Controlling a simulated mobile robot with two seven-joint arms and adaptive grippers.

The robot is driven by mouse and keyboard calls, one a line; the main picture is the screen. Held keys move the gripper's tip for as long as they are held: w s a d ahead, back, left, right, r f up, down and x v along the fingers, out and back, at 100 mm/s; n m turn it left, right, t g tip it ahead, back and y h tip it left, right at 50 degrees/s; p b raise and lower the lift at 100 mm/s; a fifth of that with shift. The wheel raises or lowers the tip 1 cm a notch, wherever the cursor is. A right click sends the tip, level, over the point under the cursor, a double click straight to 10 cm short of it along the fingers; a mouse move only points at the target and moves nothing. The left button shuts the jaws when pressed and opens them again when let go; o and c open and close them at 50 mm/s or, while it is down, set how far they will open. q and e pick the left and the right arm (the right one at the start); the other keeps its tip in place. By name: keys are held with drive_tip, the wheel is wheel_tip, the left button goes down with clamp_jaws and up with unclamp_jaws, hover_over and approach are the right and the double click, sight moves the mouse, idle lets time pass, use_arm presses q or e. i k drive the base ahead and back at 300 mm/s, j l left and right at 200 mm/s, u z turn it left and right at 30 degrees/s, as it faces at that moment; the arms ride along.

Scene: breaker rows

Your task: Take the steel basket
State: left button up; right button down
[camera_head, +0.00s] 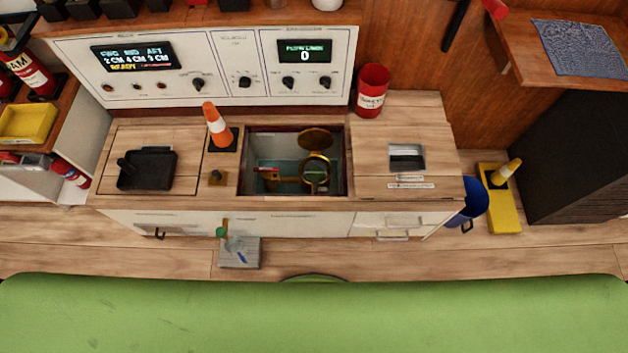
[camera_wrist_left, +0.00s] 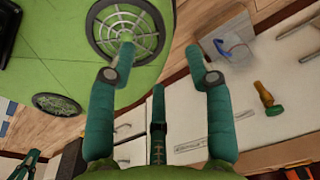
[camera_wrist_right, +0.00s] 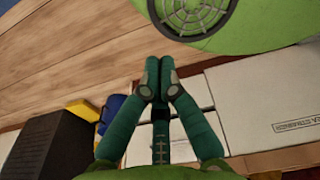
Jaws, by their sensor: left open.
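I cannot clearly make out a steel basket in any view. In the head view, an open well (camera_head: 247,178) in the wooden counter holds a brass ring-shaped housing (camera_head: 316,186) with a round brass lid (camera_head: 316,139) tilted up behind it. What lies inside the housing is too small to tell. My left gripper (camera_wrist_left: 160,62) is open and empty in the left wrist view, above the floor in front of the white cabinet fronts. My right gripper (camera_wrist_right: 160,66) has its fingertips together with nothing seen between them. Neither gripper shows in the head view.
A red can (camera_head: 371,91) stands behind, to the right. A small slot (camera_head: 407,156) is in the right counter. A grey box (camera_head: 240,253) sits by the cabinet front.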

sight(315, 170)
drive_tip(key=l+u, duration=0.15)
drive_tip(key=u, duration=1.3)
drive_tip(key=k+l+u, duration=0.2)
drive_tip(key=k+l, duration=0.55)
